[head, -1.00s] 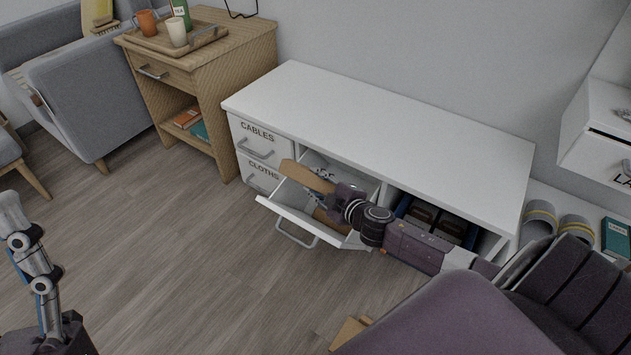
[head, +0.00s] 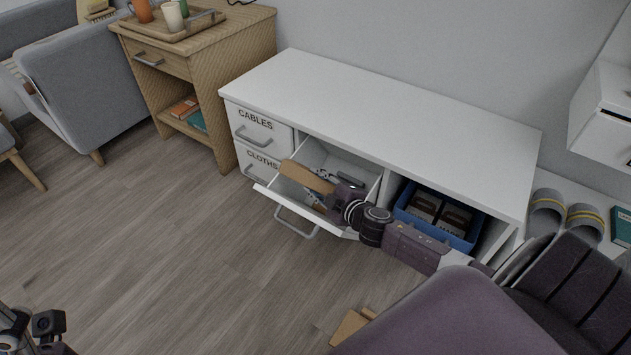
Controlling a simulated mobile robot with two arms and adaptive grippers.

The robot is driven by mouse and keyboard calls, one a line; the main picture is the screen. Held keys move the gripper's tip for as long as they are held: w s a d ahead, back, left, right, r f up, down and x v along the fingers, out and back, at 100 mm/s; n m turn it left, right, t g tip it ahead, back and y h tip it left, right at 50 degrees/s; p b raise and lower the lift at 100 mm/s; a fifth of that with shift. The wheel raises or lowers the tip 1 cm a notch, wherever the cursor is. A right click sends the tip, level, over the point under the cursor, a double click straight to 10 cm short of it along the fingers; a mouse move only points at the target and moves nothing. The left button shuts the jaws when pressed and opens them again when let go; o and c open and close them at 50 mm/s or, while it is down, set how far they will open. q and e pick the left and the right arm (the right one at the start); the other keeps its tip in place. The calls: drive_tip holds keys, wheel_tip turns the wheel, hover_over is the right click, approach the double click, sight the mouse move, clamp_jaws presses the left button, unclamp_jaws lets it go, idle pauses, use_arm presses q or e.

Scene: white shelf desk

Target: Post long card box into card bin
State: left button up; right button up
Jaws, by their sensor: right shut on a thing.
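The long card box (head: 306,177) is a flat tan-brown piece. My right gripper (head: 334,189) is shut on its right end, and the box points to the upper left. Gripper and box are over the opening of the card bin, a pulled-out white front (head: 288,205) with a grey bar handle in the white desk. I cannot tell how deep the box's lower edge is in the bin. Other grey and brown items lie in the bin, partly hidden by the gripper. Part of my left arm shows at the bottom left; its fingers are not visible.
The white desk (head: 390,105) has closed CABLES (head: 262,132) and CLOTHS (head: 262,165) drawers left of the bin. Right of it, a blue crate (head: 470,240) holds dark-topped boxes. Slippers (head: 547,215) are at the right. Floor in front of the bin is clear.

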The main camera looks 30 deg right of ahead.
drive_tip(key=o, duration=1.2)
drive_tip(key=v, duration=1.2)
